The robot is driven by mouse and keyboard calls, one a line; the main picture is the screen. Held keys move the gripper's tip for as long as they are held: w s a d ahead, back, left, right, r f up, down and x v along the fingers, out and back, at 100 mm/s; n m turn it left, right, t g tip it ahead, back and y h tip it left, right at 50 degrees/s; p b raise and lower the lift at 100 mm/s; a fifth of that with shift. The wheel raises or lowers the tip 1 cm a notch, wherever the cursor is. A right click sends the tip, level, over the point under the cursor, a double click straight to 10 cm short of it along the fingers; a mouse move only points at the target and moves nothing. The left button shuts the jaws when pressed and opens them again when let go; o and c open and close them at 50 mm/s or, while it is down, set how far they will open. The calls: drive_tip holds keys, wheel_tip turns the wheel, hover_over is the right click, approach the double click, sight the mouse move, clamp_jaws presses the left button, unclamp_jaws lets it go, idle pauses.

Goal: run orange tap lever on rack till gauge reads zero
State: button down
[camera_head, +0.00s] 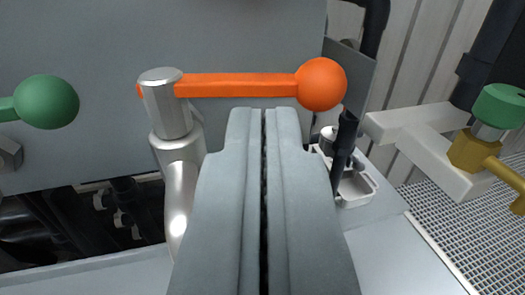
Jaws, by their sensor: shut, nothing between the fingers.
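The orange tap lever (240,86) is a flat bar with a round ball knob (320,84) at its right end. It lies about level, pointing right from a silver tap body (171,115) in front of a grey panel. My gripper (264,112) is shut and empty, its two grey fingers together. The fingertips show just below the middle of the lever bar, left of the ball. I cannot tell whether they touch it. No gauge is in view.
A green ball lever (47,102) is at the left. A white bracket with a brass, green-topped valve (470,150) stands at the right. A small white tray (356,189) and black hoses sit behind the fingers. Grating (460,225) lies at lower right.

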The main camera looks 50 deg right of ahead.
sight(280, 84)
drive_tip(key=shift+x, duration=1.7)
drive_tip(key=shift+d+n+t+y, duration=0.45)
drive_tip(key=shift+n+t+y, duration=0.05)
drive_tip(key=shift+t, duration=0.1)
drive_tip(key=shift+w+d, duration=0.15)
drive_tip(key=shift+d, duration=0.4)
